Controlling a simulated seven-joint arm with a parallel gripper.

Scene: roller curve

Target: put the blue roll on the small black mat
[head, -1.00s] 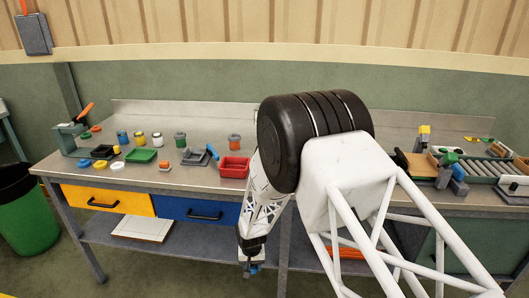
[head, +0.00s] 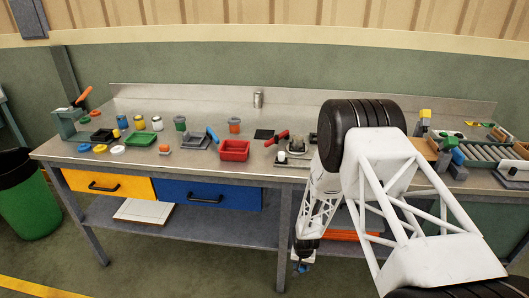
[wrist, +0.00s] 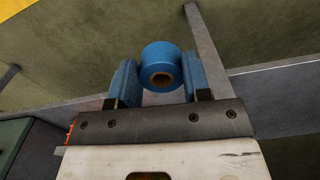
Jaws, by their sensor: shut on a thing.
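The blue roll (wrist: 160,66) is between the two blue fingers of my gripper (wrist: 156,78) in the wrist view, its brown-cored end facing the camera. The gripper is shut on it. In the head view my gripper (head: 302,265) hangs low in front of the bench, below the bench top; the roll cannot be told apart there. The small black mat (head: 264,134) lies flat and bare on the bench top, behind and right of a red bin. My gripper is well below and to the right of it.
The red bin (head: 235,150), a red-handled tool (head: 277,138) and a metal cylinder (head: 258,99) stand around the mat. Grey fixtures (head: 293,153) are right of it. The bench's front edge (head: 180,171) and lower shelf (head: 200,227) are near my arm.

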